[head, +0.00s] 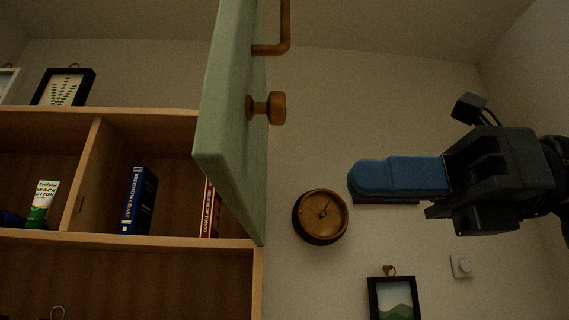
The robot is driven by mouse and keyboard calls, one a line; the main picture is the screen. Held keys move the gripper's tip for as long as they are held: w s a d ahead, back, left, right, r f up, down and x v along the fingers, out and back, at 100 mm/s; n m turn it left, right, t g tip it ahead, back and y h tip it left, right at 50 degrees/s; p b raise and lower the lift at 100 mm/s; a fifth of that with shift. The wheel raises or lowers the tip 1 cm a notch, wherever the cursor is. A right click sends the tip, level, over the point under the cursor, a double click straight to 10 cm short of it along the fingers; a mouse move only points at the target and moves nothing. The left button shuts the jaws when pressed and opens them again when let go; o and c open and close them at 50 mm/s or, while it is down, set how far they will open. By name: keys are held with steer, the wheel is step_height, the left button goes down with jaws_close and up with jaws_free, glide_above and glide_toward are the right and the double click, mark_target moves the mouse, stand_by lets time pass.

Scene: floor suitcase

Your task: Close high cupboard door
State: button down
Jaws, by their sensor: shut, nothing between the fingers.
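The green cupboard door (232,130) stands open, swung out toward me from the right side of the wooden cupboard (160,243). A brown round knob (268,108) sticks out from its right-hand face, with a brown bent handle (285,28) above it. My gripper (355,182) is to the right of the door, pointing left, its blue fingers together and empty. A clear gap shows between the fingertips and the door. The door hides part of the cupboard's right compartment.
A blue book (139,200) and a partly hidden red book (209,208) stand inside the cupboard. A green-and-white tube (42,204) is in the left compartment. A round wooden clock (320,217) and a framed picture (394,298) are on the wall.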

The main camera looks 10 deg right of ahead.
mark_target(240, 179)
steer(key=a, duration=0.2)
steer(key=a+p, duration=0.1)
steer(key=a, duration=0.2)
steer(key=a+p, duration=0.1)
steer(key=a, duration=0.2)
steer(key=shift+w+a, duration=0.25)
steer(key=shift+w, duration=0.15)
